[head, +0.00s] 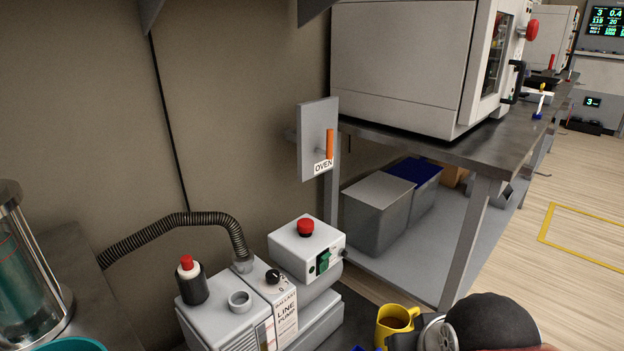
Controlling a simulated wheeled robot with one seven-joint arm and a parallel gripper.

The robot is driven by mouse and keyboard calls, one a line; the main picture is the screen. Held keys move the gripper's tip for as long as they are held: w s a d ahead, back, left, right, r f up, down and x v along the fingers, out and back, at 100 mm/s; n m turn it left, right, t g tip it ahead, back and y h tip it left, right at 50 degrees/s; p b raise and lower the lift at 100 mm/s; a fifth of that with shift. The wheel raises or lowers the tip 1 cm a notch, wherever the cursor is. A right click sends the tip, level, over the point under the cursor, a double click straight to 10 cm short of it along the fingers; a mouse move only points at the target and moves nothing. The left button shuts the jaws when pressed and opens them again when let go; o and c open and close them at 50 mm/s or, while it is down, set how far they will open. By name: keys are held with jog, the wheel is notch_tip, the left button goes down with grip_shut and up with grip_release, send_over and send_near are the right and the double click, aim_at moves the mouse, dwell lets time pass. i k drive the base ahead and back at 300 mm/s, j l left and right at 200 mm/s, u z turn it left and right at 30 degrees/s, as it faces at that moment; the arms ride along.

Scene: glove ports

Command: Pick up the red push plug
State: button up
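A small red plug (186,262) with a white collar sits upright in the top of a black cylinder (193,286). The cylinder stands on the left part of the light grey line pump (222,322), low and left of centre. This red piece looks like the push plug. An open round grey port (240,301) is beside it on the pump top. My gripper is not in view, and nothing is seen touching the plug.
A ribbed hose (180,223) arches behind the plug to the pump. A box with a red mushroom button (305,227) stands to the right. A glass cylinder (28,270) is at left. A yellow mug (397,322) and a dark rounded object (493,322) are at lower right.

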aim_at(306, 226)
jog(key=i+l, duration=0.2)
jog(key=l, duration=0.15)
jog(key=i+l+u, duration=0.1)
jog(key=i+l, duration=0.15)
jog(key=l, duration=0.15)
jog(key=i+l, duration=0.2)
jog(key=l, duration=0.15)
jog(key=i+l, duration=0.2)
jog(key=l, duration=0.2)
jog(key=u, duration=0.05)
